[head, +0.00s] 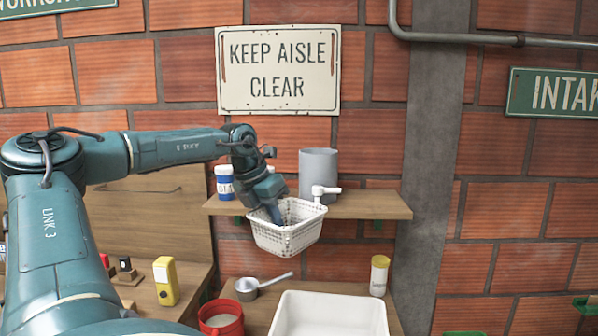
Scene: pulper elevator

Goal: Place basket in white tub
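The white basket (287,238), with slotted walls, hangs in the air in front of the wooden shelf, slightly tilted. My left gripper (274,214) comes down to the basket's rim from the upper left and appears shut on it; its fingertips are partly hidden. The white tub (330,315) is a rectangular open container on the counter below and to the right of the basket. Its lower part is cut off by the picture's edge. My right gripper is not in view.
The shelf (372,206) carries a grey cylinder (318,172), a white-and-blue jar (224,182) and a white dispenser head (324,191).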

